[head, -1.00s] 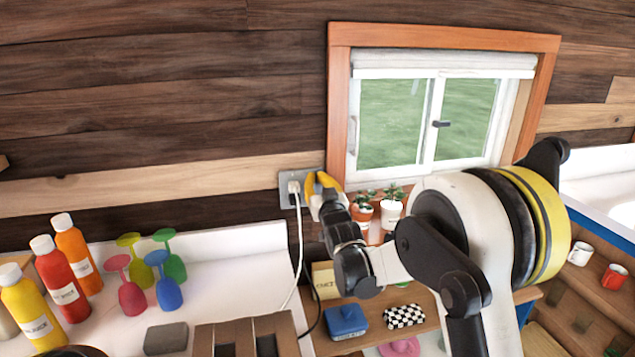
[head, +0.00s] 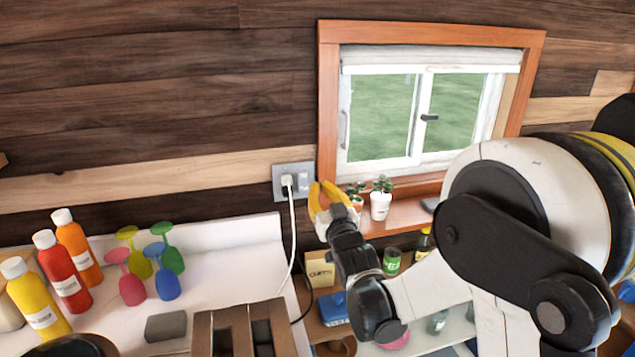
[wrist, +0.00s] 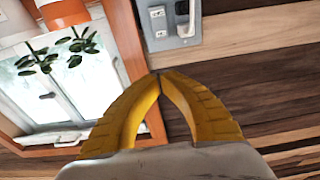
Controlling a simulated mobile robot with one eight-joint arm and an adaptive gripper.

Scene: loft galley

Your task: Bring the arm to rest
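My gripper (head: 322,186) has yellow fingers and shows in front of the wall, just right of the outlet, in the head view. In the wrist view, its two fingertips (wrist: 158,76) meet, with nothing between them. A white plug (head: 287,181) sits in the wall outlet (head: 304,182), its white cord hanging to the counter. The plug also shows near the top of the wrist view (wrist: 186,22), apart from the fingers. My arm reaches in from the right and hides part of the shelves.
Potted plants (head: 381,200) stand on the window sill close to my gripper. Several bottles (head: 62,275) and colored goblets (head: 168,282) stand on the white counter (head: 240,245) at left. A blue box (head: 334,308) and a green can (head: 392,262) are below the arm.

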